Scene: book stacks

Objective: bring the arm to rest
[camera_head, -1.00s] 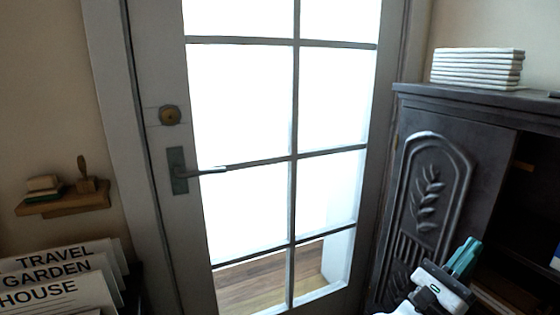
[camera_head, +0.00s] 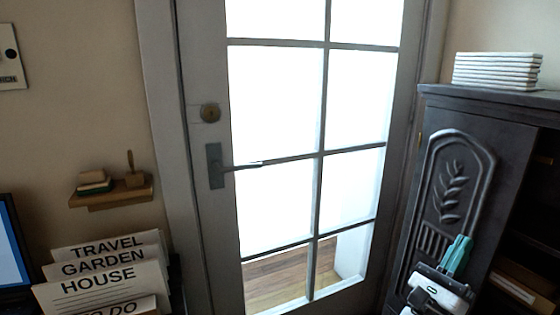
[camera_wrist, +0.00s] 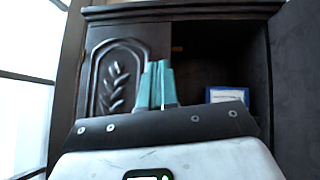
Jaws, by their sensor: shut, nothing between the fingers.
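My gripper (camera_head: 458,256) is at the lower right of the head view, with its teal fingers pointing up and close together. Nothing is between them. It shows in front of the dark carved cabinet (camera_head: 452,140). In the wrist view the teal fingers (camera_wrist: 157,86) stand side by side in front of the same cabinet (camera_wrist: 130,45), near the edge of its open compartment. I cannot tell how far the fingers are from the cabinet.
A glazed door (camera_head: 216,200) with a lever handle fills the middle. A stack of white books (camera_head: 497,70) lies on the cabinet. At left are a small wall shelf (camera_head: 112,196), labelled cards (camera_head: 105,275) and part of a screen (camera_head: 12,250). The cabinet compartment holds a blue-edged item (camera_wrist: 228,94).

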